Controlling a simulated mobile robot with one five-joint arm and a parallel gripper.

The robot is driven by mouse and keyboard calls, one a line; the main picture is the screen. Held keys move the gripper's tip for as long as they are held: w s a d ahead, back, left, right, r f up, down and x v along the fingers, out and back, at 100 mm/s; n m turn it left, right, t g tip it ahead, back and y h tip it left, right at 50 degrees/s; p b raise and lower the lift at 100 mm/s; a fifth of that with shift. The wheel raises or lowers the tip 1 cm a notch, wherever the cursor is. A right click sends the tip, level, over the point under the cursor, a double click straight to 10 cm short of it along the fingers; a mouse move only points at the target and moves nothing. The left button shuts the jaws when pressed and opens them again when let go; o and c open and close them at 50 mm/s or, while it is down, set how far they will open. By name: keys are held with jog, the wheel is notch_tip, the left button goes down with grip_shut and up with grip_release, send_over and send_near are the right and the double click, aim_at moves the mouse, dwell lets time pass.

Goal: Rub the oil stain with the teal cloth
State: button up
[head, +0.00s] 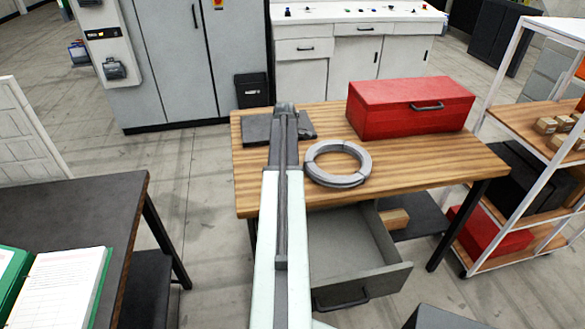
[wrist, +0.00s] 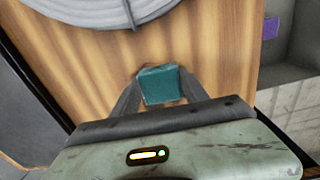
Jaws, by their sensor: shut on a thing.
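The teal cloth (wrist: 161,88) shows in the wrist view as a small folded block between the two dark fingers of my gripper (wrist: 159,78). My gripper is shut on it. The brown wooden tabletop (wrist: 210,45) lies beneath; I cannot tell whether the cloth touches it. In the head view my arm reaches over the workbench (head: 440,165) and hides the gripper and cloth. I cannot make out the oil stain in either view.
A grey coil (head: 338,178) and a red toolbox (head: 410,107) stand on the workbench right of my arm. A dark flat thing (head: 257,130) lies left. An open drawer (head: 385,240) juts from the front. A white-framed shelf (head: 495,75) stands right.

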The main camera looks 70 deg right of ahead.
jog(key=shift+w+a+f, duration=0.1)
jog(key=shift+w+a, duration=0.6)
jog(key=shift+w, duration=0.15)
jog(key=shift+w+a, duration=0.65)
jog(key=shift+w, duration=0.2)
jog(key=shift+w+a, duration=0.6)
jog(key=shift+w, duration=0.3)
jog(key=shift+w+a, duration=0.55)
jog(key=shift+w, duration=0.35)
jog(key=shift+w+d, duration=0.4)
jog(key=shift+d, duration=0.25)
jog(key=shift+s+d, duration=1.2)
jog(key=shift+s, duration=0.45)
jog(key=shift+s+d, duration=1.15)
jog(key=shift+s, duration=0.55)
jog(key=shift+s+d, duration=1.2)
jog(key=shift+s, duration=0.45)
notch_tip(320, 180, up, 6)
jog(key=p, duration=0.6)
jog(key=shift+w, duration=0.1)
notch_tip(320, 180, up, 3)
jog(key=p, duration=0.3)
